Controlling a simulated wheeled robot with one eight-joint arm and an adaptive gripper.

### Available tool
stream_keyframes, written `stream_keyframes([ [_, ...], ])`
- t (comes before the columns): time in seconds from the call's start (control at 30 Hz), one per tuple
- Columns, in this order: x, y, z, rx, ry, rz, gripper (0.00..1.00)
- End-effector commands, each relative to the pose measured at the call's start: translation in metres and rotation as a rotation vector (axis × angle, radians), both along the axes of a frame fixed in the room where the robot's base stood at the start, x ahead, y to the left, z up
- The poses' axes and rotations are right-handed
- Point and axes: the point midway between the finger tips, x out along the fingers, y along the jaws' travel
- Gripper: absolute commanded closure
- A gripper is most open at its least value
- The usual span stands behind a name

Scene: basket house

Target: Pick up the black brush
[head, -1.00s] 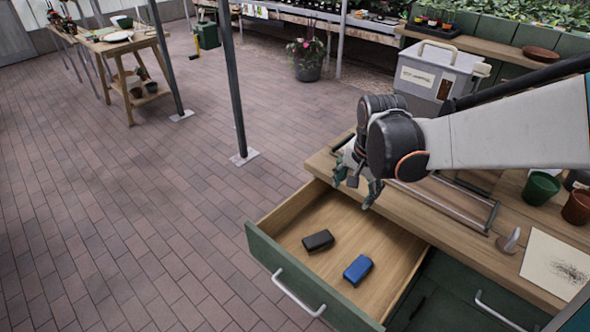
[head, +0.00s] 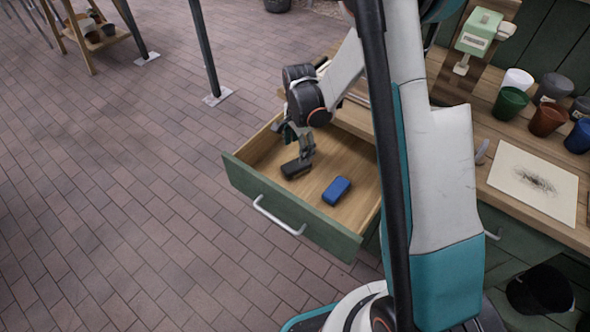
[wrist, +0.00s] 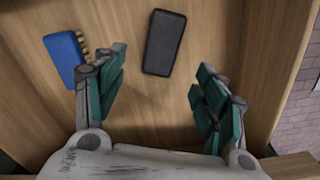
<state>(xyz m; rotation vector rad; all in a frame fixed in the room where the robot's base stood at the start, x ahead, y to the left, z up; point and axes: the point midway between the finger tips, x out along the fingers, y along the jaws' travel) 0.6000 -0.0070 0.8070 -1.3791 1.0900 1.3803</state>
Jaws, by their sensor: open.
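The black brush (head: 296,168) lies on the floor of the open wooden drawer (head: 348,156). In the wrist view the black brush (wrist: 164,43) lies ahead of the fingertips, roughly between the lines of the two fingers. My gripper (head: 302,150) is inside the drawer, close to the brush; in the wrist view my gripper (wrist: 160,82) is open with nothing between its fingers. A blue brush (head: 336,190) lies to the right of the black one; in the wrist view the blue brush (wrist: 66,56), with tan bristles, is beside the left finger.
The green drawer front (head: 290,210) and the side walls enclose the gripper. A black bucket (head: 540,290) is at the lower right.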

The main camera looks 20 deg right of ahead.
Motion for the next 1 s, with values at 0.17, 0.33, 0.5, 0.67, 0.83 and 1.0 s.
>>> stream_keyframes([
  [0.17,0.001,0.0,-0.034,0.0,0.0,0.001,0.35],
  [0.33,0.0,0.001,-0.045,0.0,-0.001,0.002,0.35],
  [0.5,0.0,0.002,-0.054,0.0,-0.001,0.002,0.35],
  [0.67,0.001,0.007,-0.076,0.0,-0.001,0.003,0.35],
  [0.83,0.001,0.008,-0.097,0.0,-0.001,0.002,0.35],
  [1.0,0.0,0.008,-0.098,0.0,-0.001,0.002,0.35],
])
